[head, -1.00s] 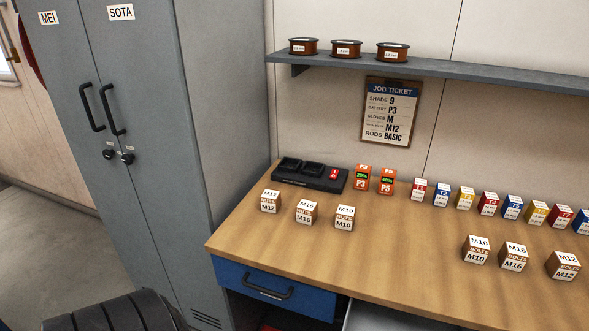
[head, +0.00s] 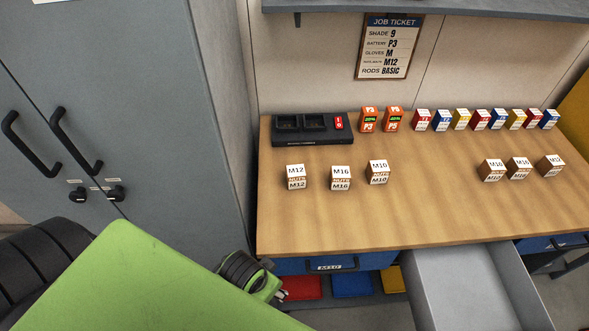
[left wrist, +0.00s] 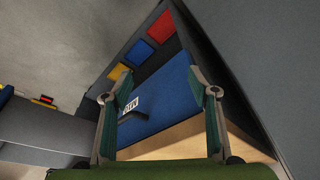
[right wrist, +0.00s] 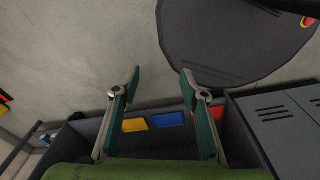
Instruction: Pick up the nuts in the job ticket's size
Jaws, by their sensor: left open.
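The job ticket (head: 391,47) hangs on the wall in the head view and shows M12 in the row above RODS. The M12 nuts box (head: 295,177) stands at the left of the bench, with the M16 nuts box (head: 341,178) and M10 nuts box (head: 378,172) to its right. My left arm enters the head view at the lower left, short of the bench front. My left gripper (left wrist: 160,90) is open and empty, with a blue drawer front (left wrist: 165,105) beyond it. My right gripper (right wrist: 160,85) is open and empty over the floor; the head view does not show it.
Several bolts boxes (head: 518,168) stand on the right of the bench (head: 430,210). A grey drawer (head: 465,285) juts out in front. Grey lockers (head: 130,90) stand left.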

